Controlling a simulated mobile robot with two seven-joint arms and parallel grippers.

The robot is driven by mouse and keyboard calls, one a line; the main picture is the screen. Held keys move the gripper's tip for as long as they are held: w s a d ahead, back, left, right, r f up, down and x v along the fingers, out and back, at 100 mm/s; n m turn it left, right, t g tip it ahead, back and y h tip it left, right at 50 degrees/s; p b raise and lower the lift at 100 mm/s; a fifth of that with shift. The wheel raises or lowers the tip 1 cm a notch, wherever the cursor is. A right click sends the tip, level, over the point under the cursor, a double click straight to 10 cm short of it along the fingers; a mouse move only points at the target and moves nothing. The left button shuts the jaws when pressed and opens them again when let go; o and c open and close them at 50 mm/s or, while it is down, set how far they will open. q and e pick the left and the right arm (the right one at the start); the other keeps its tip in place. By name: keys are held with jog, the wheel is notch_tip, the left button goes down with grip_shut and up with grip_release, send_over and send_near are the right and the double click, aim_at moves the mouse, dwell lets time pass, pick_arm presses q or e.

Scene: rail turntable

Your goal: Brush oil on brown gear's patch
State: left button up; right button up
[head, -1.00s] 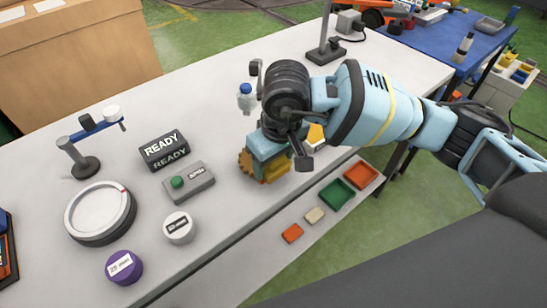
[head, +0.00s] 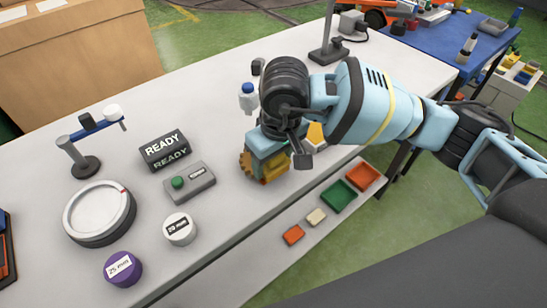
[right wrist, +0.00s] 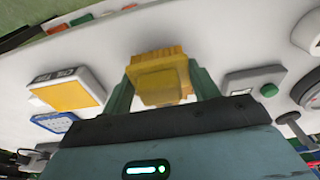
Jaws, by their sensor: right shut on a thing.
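The brown gear (head: 245,164) shows its toothed edge beside my right gripper, near the table's front edge. My right gripper (head: 273,160) points down there and is shut on a yellow block (head: 277,168), which adjoins the gear. In the right wrist view the yellow block (right wrist: 158,86) sits between the two green fingers, with a ribbed, toothed edge behind it. I cannot make out an oil patch. A small clear bottle with a blue cap (head: 247,97) stands behind the gripper. My left gripper is not in view.
A grey box with a green button (head: 200,184) and a READY sign (head: 164,149) stand left of the gripper. Further left are a round white dial (head: 97,212), a white disc (head: 180,229) and a purple disc (head: 123,268). Green (head: 338,195) and orange trays lie below the front edge.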

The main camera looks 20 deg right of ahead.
jog(key=shift+s+d, duration=0.15)
jog(key=shift+s, duration=0.3)
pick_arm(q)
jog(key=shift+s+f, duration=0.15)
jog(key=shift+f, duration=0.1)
pick_arm(e)
jog(key=shift+w, duration=0.45)
dwell(0.4)
jog(key=shift+s, duration=0.45)
pick_arm(q)
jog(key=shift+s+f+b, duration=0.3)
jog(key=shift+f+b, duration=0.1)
jog(key=shift+b, duration=0.05)
pick_arm(e)
jog(key=shift+w, duration=0.45)
jog(key=shift+s, duration=0.45)
dwell(0.3)
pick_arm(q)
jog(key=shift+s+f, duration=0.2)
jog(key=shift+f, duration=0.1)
pick_arm(e)
jog(key=shift+w, duration=0.45)
pick_arm(q)
jog(key=shift+b, duration=0.3)
pick_arm(e)
jog(key=shift+s, duration=0.45)
dwell(0.3)
